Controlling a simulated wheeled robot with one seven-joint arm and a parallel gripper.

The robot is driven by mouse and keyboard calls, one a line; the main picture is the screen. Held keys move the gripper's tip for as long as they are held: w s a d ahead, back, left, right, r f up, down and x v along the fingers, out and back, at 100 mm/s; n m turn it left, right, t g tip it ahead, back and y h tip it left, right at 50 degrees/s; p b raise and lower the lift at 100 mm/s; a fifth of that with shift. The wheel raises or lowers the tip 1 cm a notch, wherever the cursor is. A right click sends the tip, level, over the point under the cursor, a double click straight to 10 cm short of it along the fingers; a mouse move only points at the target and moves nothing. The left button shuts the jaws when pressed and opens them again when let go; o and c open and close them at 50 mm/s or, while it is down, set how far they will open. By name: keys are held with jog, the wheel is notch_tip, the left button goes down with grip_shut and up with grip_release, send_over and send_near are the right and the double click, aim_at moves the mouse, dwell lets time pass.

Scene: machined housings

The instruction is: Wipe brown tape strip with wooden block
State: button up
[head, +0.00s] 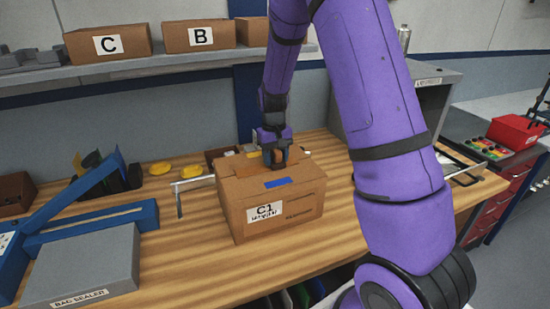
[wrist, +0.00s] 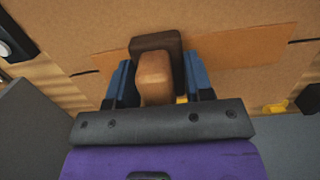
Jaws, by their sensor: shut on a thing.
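My gripper (head: 274,160) is over the top of a closed cardboard box (head: 235,208) labelled C1 on the wooden table. In the wrist view my gripper (wrist: 160,78) is shut on the wooden block (wrist: 155,78), a light brown piece with a darker brown part at its far end. A brown tape strip (wrist: 245,52) runs across the box top on both sides of the block. The block's dark end is at the strip, between its two visible parts; whether it presses on it I cannot tell. In the head view my gripper hides most of the block.
A blue and grey bag sealer (head: 85,265) stands at the left. Boxes C (head: 80,42) and B (head: 190,38) sit on the shelf above. A grey cabinet (head: 425,85) stands at the right. Bare table (head: 190,255) shows in front.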

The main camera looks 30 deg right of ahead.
jog(key=shift+d, duration=0.35)
notch_tip(320, 180, up, 3)
jog(key=shift+a+r, duration=0.1)
jog(key=shift+s+r, duration=0.1)
jog(key=shift+r, duration=2.5)
